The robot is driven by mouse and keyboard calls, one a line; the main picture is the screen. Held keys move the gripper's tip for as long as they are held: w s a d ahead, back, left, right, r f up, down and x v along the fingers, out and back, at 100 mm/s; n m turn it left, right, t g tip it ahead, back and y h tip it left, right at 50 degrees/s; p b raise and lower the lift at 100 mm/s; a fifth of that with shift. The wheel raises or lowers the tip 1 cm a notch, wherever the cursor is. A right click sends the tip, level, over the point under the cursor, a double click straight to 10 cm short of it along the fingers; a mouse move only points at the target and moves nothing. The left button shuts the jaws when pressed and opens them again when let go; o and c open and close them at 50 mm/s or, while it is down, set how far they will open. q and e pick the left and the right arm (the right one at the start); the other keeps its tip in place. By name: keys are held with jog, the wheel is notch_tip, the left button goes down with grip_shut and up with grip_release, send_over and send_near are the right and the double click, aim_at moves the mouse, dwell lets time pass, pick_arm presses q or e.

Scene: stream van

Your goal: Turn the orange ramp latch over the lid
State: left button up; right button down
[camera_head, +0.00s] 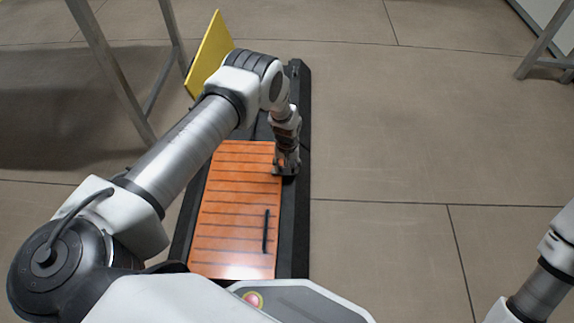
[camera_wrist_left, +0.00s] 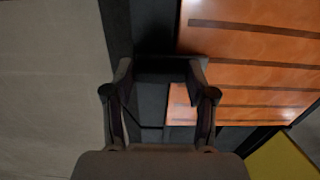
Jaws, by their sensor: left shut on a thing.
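The orange slatted ramp lid (camera_head: 225,225) lies in a long black frame (camera_head: 300,220), with a black bar handle (camera_head: 266,231) on it. My left gripper (camera_head: 286,172) points down at the lid's right edge, over the black frame. In the left wrist view the fingers (camera_wrist_left: 163,75) are apart with a dark piece between their tips, and it is shut on that piece. The orange lid also shows there on the right (camera_wrist_left: 260,50). I cannot clearly make out an orange latch; the gripper hides that spot. My right gripper is out of view.
A yellow panel (camera_head: 210,55) stands tilted at the far end of the frame; it also shows in the left wrist view (camera_wrist_left: 280,160). Metal legs (camera_head: 112,75) stand at the upper left. The floor (camera_head: 400,130) to the right is clear.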

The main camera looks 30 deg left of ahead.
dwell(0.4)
pick_arm(q)
jog(key=o, duration=1.2)
jog(key=shift+c, duration=0.2)
notch_tip(320, 180, up, 12)
